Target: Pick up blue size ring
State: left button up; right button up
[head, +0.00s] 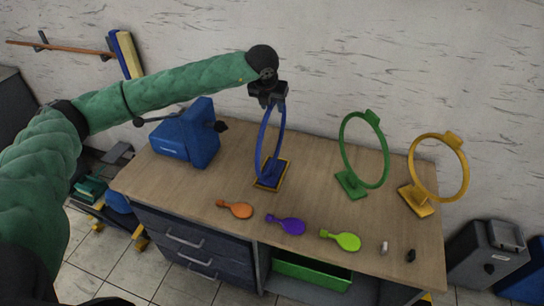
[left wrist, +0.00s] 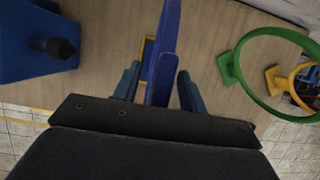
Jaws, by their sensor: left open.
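The blue size ring (head: 262,142) stands upright on its yellow-edged base (head: 286,174) near the middle of the table. My left gripper (head: 267,98) is above it, pointing down, at the top of the ring. In the left wrist view the blue ring (left wrist: 161,75) shows edge-on between the two fingers of my left gripper (left wrist: 157,88). The fingers are open, with a gap visible on each side of the ring. The ring's yellow-edged base (left wrist: 147,50) shows partly behind it. My right gripper is in neither view.
A green ring (head: 345,150) and a yellow ring (head: 412,172) stand to the right. A blue machine (head: 190,140) stands to the left.

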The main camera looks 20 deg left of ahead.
pick_arm(q)
jog(key=shift+f, duration=0.1)
grip_shut()
dwell(0.4)
